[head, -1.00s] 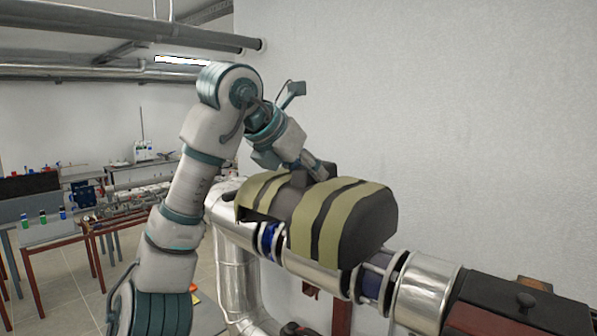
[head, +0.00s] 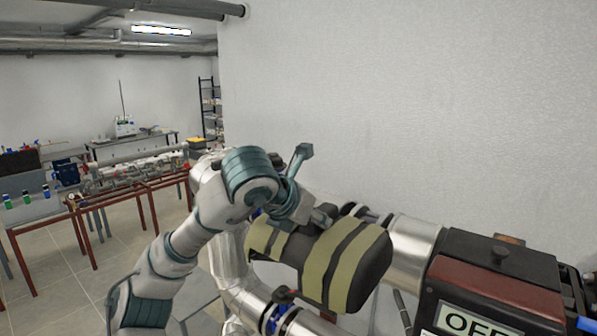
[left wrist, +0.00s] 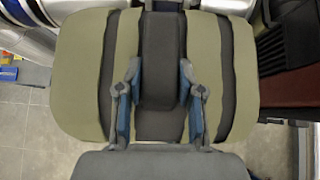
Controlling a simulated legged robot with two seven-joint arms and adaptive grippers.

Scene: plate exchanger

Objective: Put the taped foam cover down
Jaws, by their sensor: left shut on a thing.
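The taped foam cover (head: 343,266) is a dark grey rounded block with olive-yellow tape bands. It is in front of the silver pipe in the head view, hiding part of it. My left gripper (head: 325,214) is at the cover's top. In the left wrist view the cover (left wrist: 80,75) fills the middle, and my left gripper (left wrist: 160,82) has its two fingers on either side of the dark raised handle (left wrist: 161,45), shut on it. The cover's underside is hidden, and I cannot tell if it touches anything below. My right gripper is in neither view.
The silver pipe (head: 413,250) runs behind the cover to a dark box with an OFF sign (head: 470,322) at right. A flanged pipe section (head: 283,318) lies below the cover. Red-legged benches (head: 130,190) stand at far left, with open tiled floor before them.

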